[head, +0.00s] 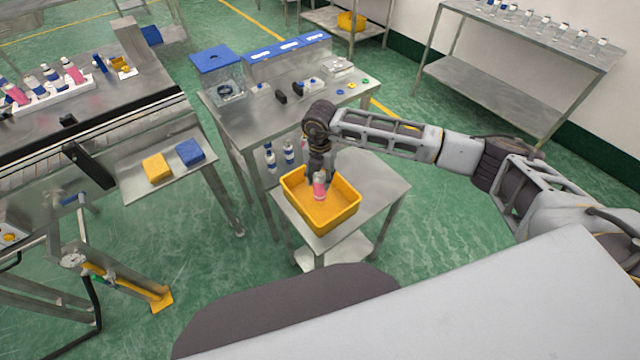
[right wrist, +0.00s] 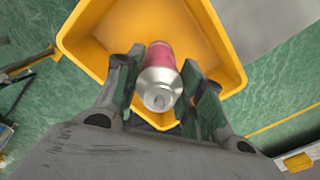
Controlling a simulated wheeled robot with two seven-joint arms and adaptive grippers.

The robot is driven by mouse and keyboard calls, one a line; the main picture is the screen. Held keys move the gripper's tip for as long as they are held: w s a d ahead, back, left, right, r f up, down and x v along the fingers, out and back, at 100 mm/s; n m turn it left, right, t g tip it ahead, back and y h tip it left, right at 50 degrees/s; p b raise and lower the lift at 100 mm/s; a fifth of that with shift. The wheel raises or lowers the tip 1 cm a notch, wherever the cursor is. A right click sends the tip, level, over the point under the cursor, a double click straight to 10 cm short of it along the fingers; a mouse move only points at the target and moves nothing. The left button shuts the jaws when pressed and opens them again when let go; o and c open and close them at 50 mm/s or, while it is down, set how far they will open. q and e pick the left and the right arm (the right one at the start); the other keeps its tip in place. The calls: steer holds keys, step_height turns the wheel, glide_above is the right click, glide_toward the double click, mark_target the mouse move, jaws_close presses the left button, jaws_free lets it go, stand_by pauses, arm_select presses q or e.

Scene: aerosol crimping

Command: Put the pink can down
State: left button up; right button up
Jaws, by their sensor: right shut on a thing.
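The pink can (head: 319,188) is upright in or just above the yellow bin (head: 337,220). In the right wrist view the can (right wrist: 160,75) shows its silver top and pink body between my fingers, with the yellow bin (right wrist: 90,22) around it. My right gripper (head: 322,178) is shut on the can and reaches down into the bin; its fingers also show in the right wrist view (right wrist: 160,88). I cannot tell whether the can's base touches the bin floor. My left gripper is not in view.
The bin stands on a small steel table (head: 385,190). A steel workbench (head: 235,118) with a blue-lidded box (head: 212,58) is behind it. A conveyor (head: 110,122) is at the left. A shelf of bottles (head: 520,90) is at the back right. The bin floor around the can looks empty.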

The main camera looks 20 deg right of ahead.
mark_target(320, 185)
steer(key=shift+f, duration=1.85)
steer(key=shift+f, duration=0.2)
steer(key=o, duration=1)
steer(key=shift+r, duration=0.2)
step_height(320, 185, up, 12)
steer(key=shift+b, duration=0.75)
